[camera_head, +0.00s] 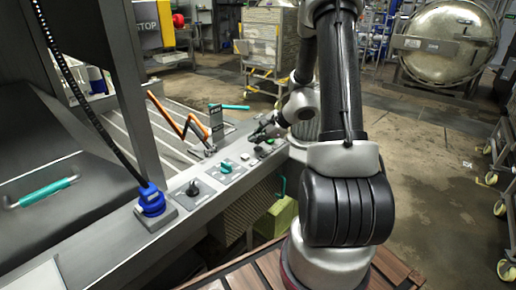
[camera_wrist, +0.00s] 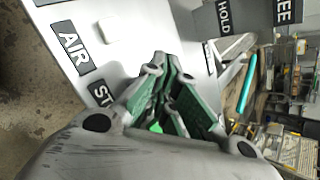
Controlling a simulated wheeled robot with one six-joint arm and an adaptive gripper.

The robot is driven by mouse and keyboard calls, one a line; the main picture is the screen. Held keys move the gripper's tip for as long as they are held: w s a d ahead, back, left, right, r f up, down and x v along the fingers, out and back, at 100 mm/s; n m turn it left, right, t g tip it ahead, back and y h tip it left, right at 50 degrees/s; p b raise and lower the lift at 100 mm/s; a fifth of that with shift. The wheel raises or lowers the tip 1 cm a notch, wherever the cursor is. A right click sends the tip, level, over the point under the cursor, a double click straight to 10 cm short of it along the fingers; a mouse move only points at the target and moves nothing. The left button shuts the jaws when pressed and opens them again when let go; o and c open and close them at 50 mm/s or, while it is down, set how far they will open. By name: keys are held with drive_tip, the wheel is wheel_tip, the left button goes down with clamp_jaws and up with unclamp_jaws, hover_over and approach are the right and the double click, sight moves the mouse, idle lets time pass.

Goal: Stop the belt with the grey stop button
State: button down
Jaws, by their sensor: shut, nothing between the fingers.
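My gripper (camera_head: 258,133) is shut and empty, low over the far part of the grey control panel (camera_head: 170,222). In the wrist view the closed fingers (camera_wrist: 165,68) cover part of the panel. A pale square button (camera_wrist: 108,30) shows beside the label "AIR" (camera_wrist: 73,47). A label beginning "ST" (camera_wrist: 101,94) is partly covered by my gripper. A bright green patch (camera_wrist: 154,127) shows between the fingers; I cannot tell whether it is a button. In the head view a small pale button (camera_head: 245,156) lies just in front of my gripper. I cannot tell which control is the grey stop button.
A black knob (camera_head: 193,188), a green knob (camera_head: 225,167) and a blue-collared post (camera_head: 151,200) stand along the panel. Orange bars (camera_head: 180,125) rise behind it. Open floor lies to the right.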

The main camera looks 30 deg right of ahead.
sight(257, 148)
drive_tip(key=shift+f, duration=0.1)
idle(0.3)
drive_tip(key=shift+f, duration=0.35)
drive_tip(key=shift+f, duration=0.5)
idle(0.8)
drive_tip(key=shift+r, duration=0.95)
drive_tip(key=shift+r, duration=2.5)
